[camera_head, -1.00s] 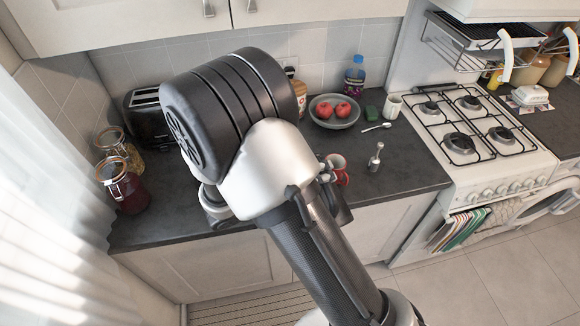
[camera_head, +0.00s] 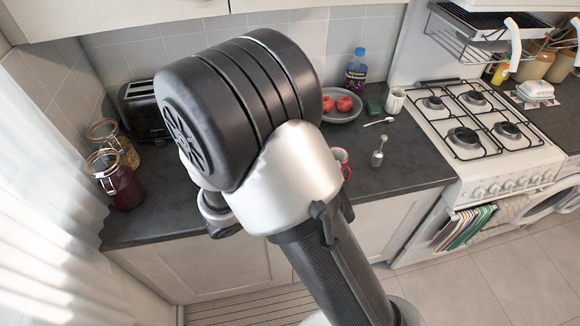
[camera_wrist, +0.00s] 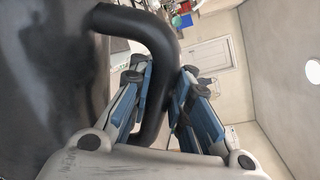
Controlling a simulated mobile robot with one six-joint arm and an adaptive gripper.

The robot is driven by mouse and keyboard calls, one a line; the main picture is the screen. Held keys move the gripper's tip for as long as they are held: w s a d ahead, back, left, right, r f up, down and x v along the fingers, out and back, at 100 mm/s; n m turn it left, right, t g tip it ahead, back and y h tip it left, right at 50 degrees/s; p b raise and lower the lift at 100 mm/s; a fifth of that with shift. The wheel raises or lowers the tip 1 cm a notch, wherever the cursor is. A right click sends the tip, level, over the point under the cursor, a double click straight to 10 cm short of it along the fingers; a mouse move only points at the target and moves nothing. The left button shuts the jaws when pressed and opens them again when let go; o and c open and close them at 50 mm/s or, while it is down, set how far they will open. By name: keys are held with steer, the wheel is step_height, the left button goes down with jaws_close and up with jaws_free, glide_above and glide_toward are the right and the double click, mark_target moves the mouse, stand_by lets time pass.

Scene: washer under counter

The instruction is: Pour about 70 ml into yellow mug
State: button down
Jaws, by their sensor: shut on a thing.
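In the wrist view my gripper (camera_wrist: 164,78) is shut on a thick, curved black handle (camera_wrist: 152,45). The handle joins a large, dark, smooth body (camera_wrist: 55,70) that fills the left of that view; its full shape and contents cannot be seen. In the head view my arm covers my gripper and the held vessel. No yellow mug can be made out in either view. A red mug (camera_head: 341,158) with a pale inside stands on the counter, partly hidden behind my arm.
A white mug (camera_head: 395,101), a grey bowl (camera_head: 343,116) with red apples, a blue-capped bottle (camera_head: 356,70), a spoon (camera_head: 378,122) and a small metal utensil (camera_head: 378,152) sit right of my arm. Glass jars (camera_head: 116,178) and a black toaster (camera_head: 140,110) stand left. The hob (camera_head: 470,120) is right.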

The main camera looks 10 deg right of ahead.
steer(key=shift+s+d+m, duration=0.1)
steer(key=shift+s+m, duration=0.4)
steer(key=s+f+m+b, duration=0.1)
steer(key=b, duration=0.1)
steer(key=s+f+m+b, duration=0.1)
steer(key=s+m+b, duration=0.1)
steer(key=s+d+f+m+b, duration=0.1)
steer(key=s+f+b, duration=0.1)
steer(key=shift+s+t+h, duration=0.15)
steer(key=shift+t+h, duration=0.15)
steer(key=shift+t, duration=0.1)
step_height(320, 180, down, 6)
steer(key=s+m+b, duration=0.2)
steer(key=m+b, duration=0.2)
steer(key=b, duration=0.1)
steer(key=shift+s+d+r+m+h+b, duration=0.15)
steer(key=shift+s+m+h+b, duration=0.2)
steer(key=shift+s+m+h, duration=0.05)
